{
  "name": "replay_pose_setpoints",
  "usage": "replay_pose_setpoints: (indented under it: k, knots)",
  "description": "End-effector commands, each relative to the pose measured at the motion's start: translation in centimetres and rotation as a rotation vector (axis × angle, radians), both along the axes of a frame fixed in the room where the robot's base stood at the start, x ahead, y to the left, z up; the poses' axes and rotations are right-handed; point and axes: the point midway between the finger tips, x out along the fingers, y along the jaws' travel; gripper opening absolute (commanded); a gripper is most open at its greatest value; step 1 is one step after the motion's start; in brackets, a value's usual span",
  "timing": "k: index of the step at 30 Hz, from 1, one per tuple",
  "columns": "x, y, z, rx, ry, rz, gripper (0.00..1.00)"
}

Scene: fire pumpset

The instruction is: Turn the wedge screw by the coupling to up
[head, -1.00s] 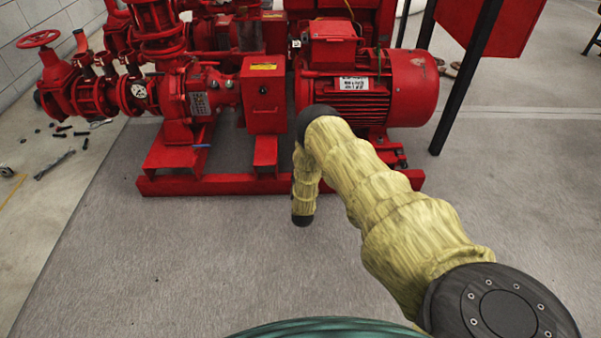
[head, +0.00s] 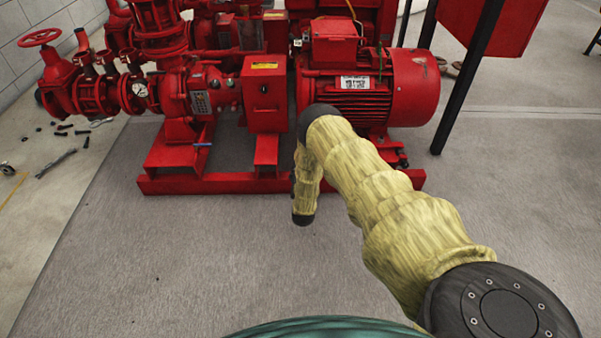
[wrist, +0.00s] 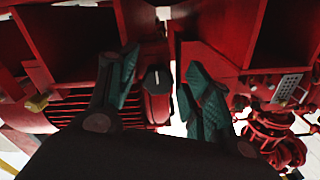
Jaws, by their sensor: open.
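A dark round screw head (wrist: 157,79) with a pale line across it shows in the wrist view, on a red block. It looks like the wedge screw, and its line runs roughly up and down in that picture. My gripper (wrist: 160,76) is open, with one green-padded finger on each side of the screw head. I see no clear contact; the depth gap cannot be told. In the head view my gripper is hidden behind my yellow-sleeved arm. The red coupling box (head: 264,92) there carries a yellow label and a small dark spot.
The red motor (head: 385,88) stands right of the box, and the red pump with valves (head: 100,92) stands left. A red base frame (head: 220,184) runs along the floor. A black post (head: 466,80) stands at right. The grey floor in front is clear.

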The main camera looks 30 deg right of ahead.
Motion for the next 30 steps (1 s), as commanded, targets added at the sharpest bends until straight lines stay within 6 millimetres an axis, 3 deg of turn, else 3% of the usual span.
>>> replay_pose_setpoints:
  k: [8,21,30]
  knots:
    - [-2.0,1.3,-0.1,0.001,0.002,0.001,0.50]
    - [-8.4,5.3,-0.1,0.000,0.003,0.002,0.50]
    - [-10.1,6.4,0.0,0.001,0.000,0.001,0.50]
